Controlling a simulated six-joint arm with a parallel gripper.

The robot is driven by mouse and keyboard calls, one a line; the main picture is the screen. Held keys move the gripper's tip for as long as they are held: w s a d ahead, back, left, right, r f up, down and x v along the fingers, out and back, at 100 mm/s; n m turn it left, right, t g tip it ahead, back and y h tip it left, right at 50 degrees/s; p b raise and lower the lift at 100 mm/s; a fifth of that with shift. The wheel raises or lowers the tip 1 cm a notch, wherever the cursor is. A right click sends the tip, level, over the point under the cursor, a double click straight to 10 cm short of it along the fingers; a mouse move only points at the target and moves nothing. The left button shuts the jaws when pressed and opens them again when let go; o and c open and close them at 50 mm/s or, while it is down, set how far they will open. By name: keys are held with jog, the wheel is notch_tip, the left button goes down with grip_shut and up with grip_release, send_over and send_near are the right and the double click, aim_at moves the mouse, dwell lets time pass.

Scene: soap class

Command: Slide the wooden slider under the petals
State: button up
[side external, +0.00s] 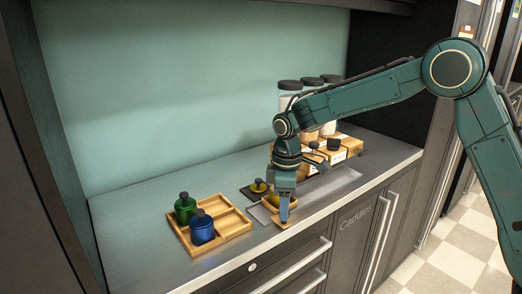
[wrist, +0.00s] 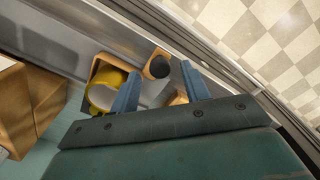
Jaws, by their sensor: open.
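My gripper (side external: 284,218) points down near the counter's front edge. In the wrist view its two blue fingers (wrist: 162,90) are apart. A small light wooden piece (wrist: 178,98), probably the slider, shows between and beyond them; it is partly hidden. In the side view a flat wooden piece (side external: 281,221) lies just under the fingertips; I cannot tell whether they touch it. A wooden holder (wrist: 98,64) with a yellow vessel (wrist: 103,93) stands beside the left finger. A dark round knob (wrist: 158,66) sits near the wooden piece. I cannot make out any petals.
A wooden tray (side external: 240,224) holds a green bottle (side external: 185,208) and a blue bottle (side external: 202,228). A dark pad with a small yellow bottle (side external: 258,186) lies behind my gripper. Black-lidded jars (side external: 290,92) and wooden boxes (side external: 346,141) stand at the back right. The counter's back left is clear.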

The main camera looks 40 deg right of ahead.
jog(key=shift+f, duration=0.75)
grip_shut()
jog(key=shift+d, duration=2.15)
grip_release()
jog(key=shift+r, duration=0.1)
notch_tip(320, 180, up, 14)
